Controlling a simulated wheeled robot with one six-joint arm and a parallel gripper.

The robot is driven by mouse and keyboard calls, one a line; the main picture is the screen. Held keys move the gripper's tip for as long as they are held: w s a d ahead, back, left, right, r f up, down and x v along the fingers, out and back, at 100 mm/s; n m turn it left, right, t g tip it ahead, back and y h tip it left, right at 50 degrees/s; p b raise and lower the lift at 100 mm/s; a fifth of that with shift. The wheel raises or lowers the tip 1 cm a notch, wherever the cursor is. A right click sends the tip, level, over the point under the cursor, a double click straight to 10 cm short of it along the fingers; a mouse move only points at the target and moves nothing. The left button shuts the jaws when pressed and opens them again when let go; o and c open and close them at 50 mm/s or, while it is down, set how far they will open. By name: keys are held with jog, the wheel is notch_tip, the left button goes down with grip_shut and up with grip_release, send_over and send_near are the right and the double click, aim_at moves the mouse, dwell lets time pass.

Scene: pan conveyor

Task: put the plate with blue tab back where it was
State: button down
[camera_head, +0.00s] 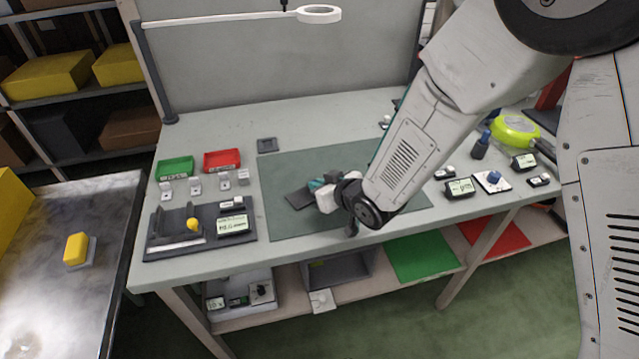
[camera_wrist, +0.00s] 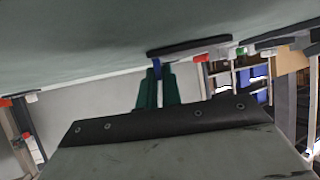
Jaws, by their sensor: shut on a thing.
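The plate with the blue tab is a flat dark plate (camera_head: 298,198) over the left part of the green mat (camera_head: 290,168). In the wrist view the plate (camera_wrist: 190,48) shows edge-on, with its blue tab (camera_wrist: 157,68) upright between my green fingers. My gripper (camera_head: 318,185) is low over the mat and shut on that tab; it also shows in the wrist view (camera_wrist: 158,85). My wrist and forearm hide the right part of the mat. I cannot tell whether the plate touches the mat or hangs just above it.
A small dark square (camera_head: 266,145) lies at the mat's back left corner. Green (camera_head: 175,168) and red (camera_head: 222,160) trays and a dark fixture with a yellow knob (camera_head: 193,224) stand left. Several labelled devices (camera_head: 459,188) stand right. A lamp post (camera_head: 155,75) rises at the back left.

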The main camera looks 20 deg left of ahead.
jog(key=c, duration=1.6)
grip_release()
jog(key=shift+o, duration=0.2)
jog(key=shift+r, duration=0.15)
jog(key=v, duration=1.2)
jog(key=shift+d, duration=0.1)
